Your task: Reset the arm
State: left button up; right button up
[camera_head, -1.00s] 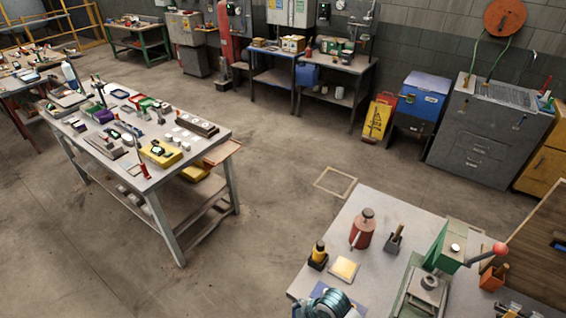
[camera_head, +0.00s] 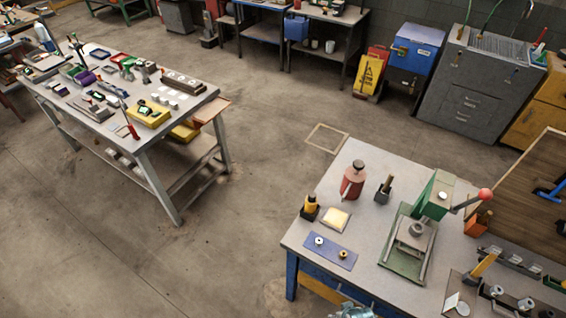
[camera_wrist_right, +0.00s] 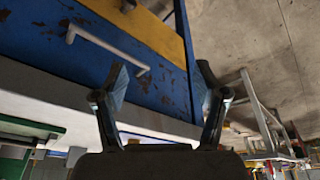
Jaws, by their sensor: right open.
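My right gripper (camera_wrist_right: 163,84) shows in the right wrist view with its two fingers spread apart and nothing between them. Behind it is the blue front of the workbench (camera_wrist_right: 150,92), with a pale handle (camera_wrist_right: 100,45) and a grey top edge. The wrist picture looks upside down. In the head view a small metallic part, likely of my right arm, shows at the bottom edge beside the bench. The rest of that arm is out of frame. My left gripper is in neither view.
The workbench top (camera_head: 300,232) carries a green press (camera_head: 430,205), a red can (camera_head: 352,180), a blue plate (camera_head: 330,252) and several small tools. A cluttered table (camera_head: 200,95) stands at the left. Open floor (camera_head: 255,150) lies between them.

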jog(key=s+f+g+b, duration=0.1)
jog(key=s+f, duration=0.1)
jog(key=f, duration=0.9)
jog(key=s+f+b, duration=0.1)
jog(key=s+f, duration=0.1)
jog(key=f, duration=0.9)
jog(key=s+d+f+g+b, duration=0.1)
jog(key=s+d+f+b, duration=0.1)
jog(key=s+f, duration=1.4)
jog(key=shift+s+d+f, duration=0.4)
jog(key=shift+s+d, duration=0.05)
jog(key=shift+d, duration=0.2)
